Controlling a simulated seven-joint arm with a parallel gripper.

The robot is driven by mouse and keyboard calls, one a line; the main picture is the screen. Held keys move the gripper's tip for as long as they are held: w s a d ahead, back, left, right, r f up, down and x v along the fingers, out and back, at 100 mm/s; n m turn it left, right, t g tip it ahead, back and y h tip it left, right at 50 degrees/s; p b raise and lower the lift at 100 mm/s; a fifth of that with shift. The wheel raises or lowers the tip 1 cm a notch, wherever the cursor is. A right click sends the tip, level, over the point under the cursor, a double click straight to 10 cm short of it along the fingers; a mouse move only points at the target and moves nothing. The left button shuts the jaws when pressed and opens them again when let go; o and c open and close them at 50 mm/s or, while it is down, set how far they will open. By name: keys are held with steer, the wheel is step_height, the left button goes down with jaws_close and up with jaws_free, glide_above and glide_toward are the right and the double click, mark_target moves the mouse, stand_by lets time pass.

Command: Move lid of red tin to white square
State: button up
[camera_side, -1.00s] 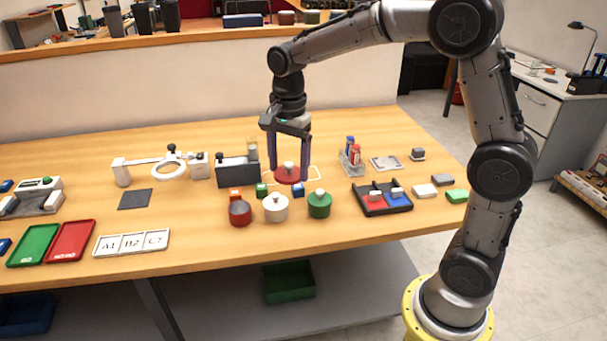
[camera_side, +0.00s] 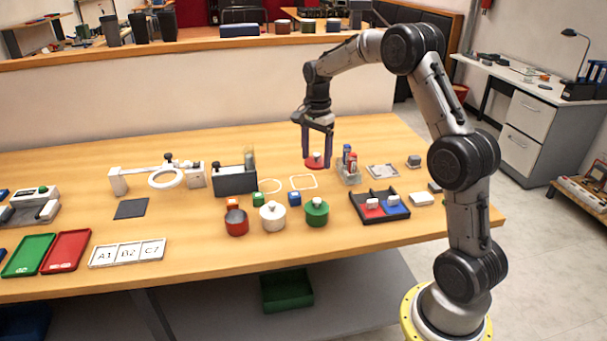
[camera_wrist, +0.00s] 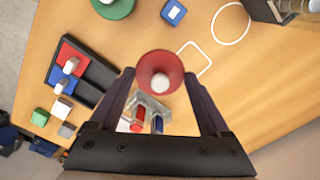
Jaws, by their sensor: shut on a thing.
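My gripper (camera_side: 317,153) is shut on the red lid (camera_side: 315,163), which has a pale knob. In the wrist view the lid (camera_wrist: 160,69) sits between the fingertips (camera_wrist: 159,78). It appears to be held above the table; the exact height is hard to tell. The white square outline (camera_side: 303,188) lies on the table, in front and left of the lid in the side view. In the wrist view the square (camera_wrist: 201,49) is up and right of the lid, which hides part of its edge. The red tin (camera_side: 236,224) stands lidless near the table's front.
A small rack with red and blue bottles (camera_side: 348,170) stands close to the lid's right. A white circle outline (camera_side: 270,192) is left of the square. White (camera_side: 273,217) and green (camera_side: 317,214) lidded tins and a blue block (camera_side: 294,198) stand in front. The square's inside looks clear.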

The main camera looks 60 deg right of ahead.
glide_above(303, 182)
steer(key=f, duration=0.6)
steer(key=shift+s+a+f, duration=0.1)
steer(key=shift+s+f, duration=0.1)
steer(key=shift+w+f, duration=0.15)
steer(key=shift+f, duration=1.55)
steer(key=shift+f, duration=0.15)
steer(key=o, duration=1.1)
steer(key=shift+o, duration=0.2)
